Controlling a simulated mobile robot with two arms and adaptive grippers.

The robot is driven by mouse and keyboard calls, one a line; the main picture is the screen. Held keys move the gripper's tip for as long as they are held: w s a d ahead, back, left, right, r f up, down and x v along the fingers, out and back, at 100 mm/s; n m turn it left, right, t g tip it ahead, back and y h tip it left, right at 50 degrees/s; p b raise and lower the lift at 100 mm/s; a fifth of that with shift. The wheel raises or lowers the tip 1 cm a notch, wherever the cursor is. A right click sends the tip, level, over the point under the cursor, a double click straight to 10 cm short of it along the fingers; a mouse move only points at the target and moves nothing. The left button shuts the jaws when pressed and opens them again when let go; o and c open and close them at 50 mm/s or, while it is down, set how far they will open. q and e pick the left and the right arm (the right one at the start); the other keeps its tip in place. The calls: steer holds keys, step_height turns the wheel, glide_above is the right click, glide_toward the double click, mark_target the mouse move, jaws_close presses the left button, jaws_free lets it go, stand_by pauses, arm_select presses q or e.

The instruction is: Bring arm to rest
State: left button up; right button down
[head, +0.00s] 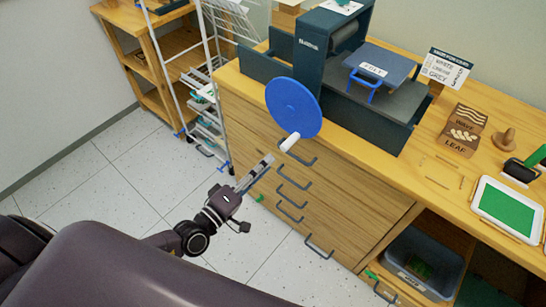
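My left gripper (256,173) shows near the middle of the head view, in front of the wooden drawer cabinet (345,190). Its two grey fingers point up and to the right and lie close together, with nothing seen between them. Its tips are a little below and left of the white handle (290,142) on the blue wheel (293,107), and look apart from it. My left arm comes in from the lower left. My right gripper is not in view.
A dark teal press (330,50) stands on the cabinet top, its wheel over the front edge. A white-framed wire rack (206,90) stands left of the cabinet. A grey bin (423,264) sits in an opening at lower right. The tiled floor (110,180) at left is clear.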

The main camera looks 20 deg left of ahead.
arm_select(q)
steer(key=shift+s+a, duration=0.1)
steer(key=shift+s, duration=0.15)
stand_by(0.3)
